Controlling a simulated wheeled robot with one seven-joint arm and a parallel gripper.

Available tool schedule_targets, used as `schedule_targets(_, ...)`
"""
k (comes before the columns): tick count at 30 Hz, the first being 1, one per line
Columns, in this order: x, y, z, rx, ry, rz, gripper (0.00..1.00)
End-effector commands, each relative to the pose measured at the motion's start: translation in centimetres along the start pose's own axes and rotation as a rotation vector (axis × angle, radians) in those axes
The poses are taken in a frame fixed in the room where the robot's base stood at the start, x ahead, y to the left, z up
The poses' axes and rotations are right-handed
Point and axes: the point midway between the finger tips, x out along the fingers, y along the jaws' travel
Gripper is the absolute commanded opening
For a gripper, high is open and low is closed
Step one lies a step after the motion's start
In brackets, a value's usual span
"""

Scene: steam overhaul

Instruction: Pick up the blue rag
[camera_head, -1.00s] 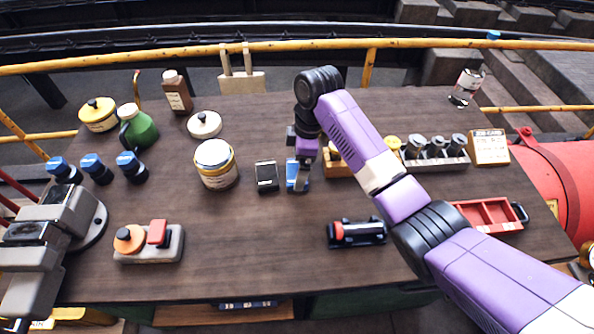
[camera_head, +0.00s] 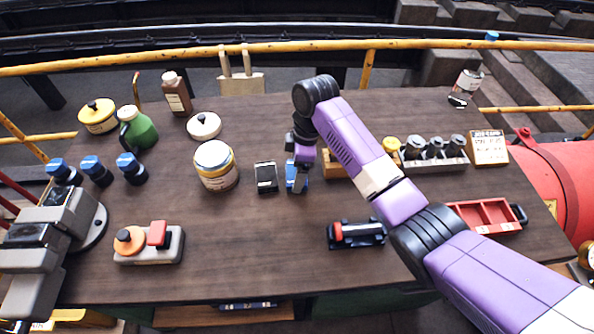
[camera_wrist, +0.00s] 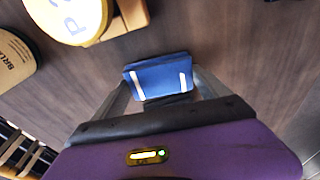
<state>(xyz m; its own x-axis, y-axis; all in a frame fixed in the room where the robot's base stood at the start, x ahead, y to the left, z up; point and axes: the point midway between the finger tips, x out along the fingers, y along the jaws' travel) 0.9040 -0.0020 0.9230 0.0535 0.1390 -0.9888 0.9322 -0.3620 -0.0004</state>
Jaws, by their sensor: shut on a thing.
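The blue rag (camera_wrist: 160,77) is a small folded blue piece with two pale stripes, seen in the wrist view between the two fingers. My gripper (camera_wrist: 160,88) is shut on it, one finger at each side. In the head view the rag (camera_head: 291,177) shows partly beside my gripper (camera_head: 298,180), low over the middle of the dark wooden table. The gripper hides the rest of it. I cannot tell whether the rag touches the table.
A black-framed box (camera_head: 266,177) stands close left of the rag, with a white jar (camera_head: 215,165) beyond it. A wooden block (camera_head: 335,165) is close on the right. A black-and-red tool (camera_head: 357,234) lies nearer the front. The table's front middle is clear.

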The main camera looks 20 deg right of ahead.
Motion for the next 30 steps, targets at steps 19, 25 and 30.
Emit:
schedule_targets(19, -11.9, 0.2, -1.7, -0.001, 0.000, 0.006, 0.45)
schedule_targets(25, -16.5, 0.2, -2.4, -0.001, -0.002, 0.006, 0.45)
schedule_targets(30, -18.6, 0.1, -2.8, -0.002, 0.000, 0.003, 0.45)
